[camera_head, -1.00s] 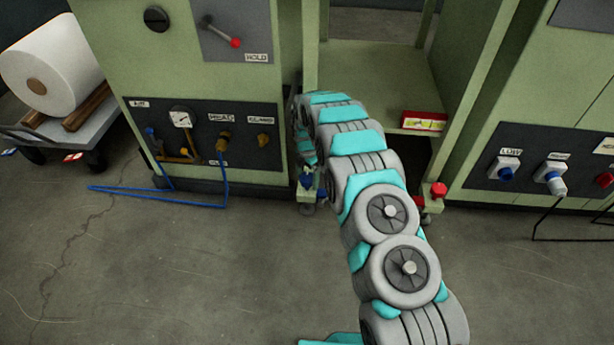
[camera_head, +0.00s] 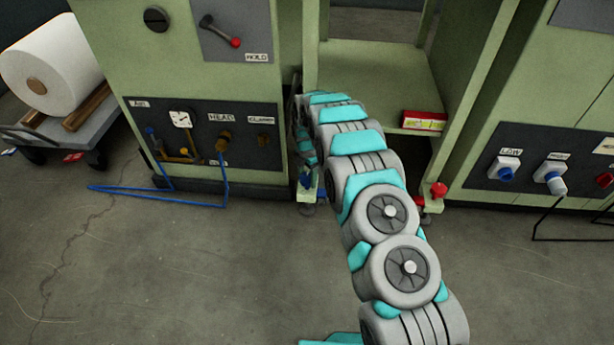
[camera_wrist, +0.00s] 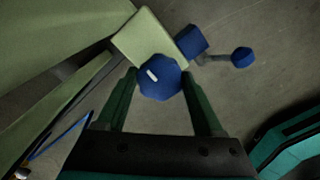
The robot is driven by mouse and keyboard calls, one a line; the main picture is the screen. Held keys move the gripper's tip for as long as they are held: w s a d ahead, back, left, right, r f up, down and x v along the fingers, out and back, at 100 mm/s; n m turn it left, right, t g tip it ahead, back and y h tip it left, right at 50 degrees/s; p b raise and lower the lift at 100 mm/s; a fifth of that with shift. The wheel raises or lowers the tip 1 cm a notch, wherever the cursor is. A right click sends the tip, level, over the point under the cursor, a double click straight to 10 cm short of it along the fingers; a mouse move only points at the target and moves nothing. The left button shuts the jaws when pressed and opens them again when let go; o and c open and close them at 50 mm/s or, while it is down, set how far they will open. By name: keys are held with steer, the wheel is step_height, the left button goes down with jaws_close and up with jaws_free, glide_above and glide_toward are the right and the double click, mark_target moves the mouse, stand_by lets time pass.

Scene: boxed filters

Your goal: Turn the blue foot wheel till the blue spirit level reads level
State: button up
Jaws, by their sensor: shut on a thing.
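The blue foot wheel (camera_wrist: 162,84) is a faceted knob with a short white mark, in the middle of the wrist view. It sits at the end of a pale green foot bracket (camera_wrist: 143,37). My gripper (camera_wrist: 158,78) has its dark green fingers on either side of the wheel and is shut on it. A blue block (camera_wrist: 191,41) and a rod with a blue knob (camera_wrist: 242,57) stand beside the bracket. In the head view a small blue part (camera_head: 306,181) shows by the foot. I cannot make out a spirit level's bubble.
A red foot wheel (camera_head: 439,190) is at the frame's right foot. A red and yellow box (camera_head: 424,121) lies on the shelf. A blue hose (camera_head: 150,195) lies on the floor at the left, near a roll cart (camera_head: 95,130). The front floor is open.

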steer(key=shift+m, duration=0.3)
steer(key=m, duration=0.3)
steer(key=m+b, duration=0.1)
steer(key=m, duration=1)
steer(key=shift+m+b, duration=0.3)
steer(key=shift+m, duration=0.1)
steer(key=m, duration=0.7)
steer(key=shift+b, duration=0.35)
steer(key=m, duration=0.3)
steer(key=shift+m, duration=2.3)
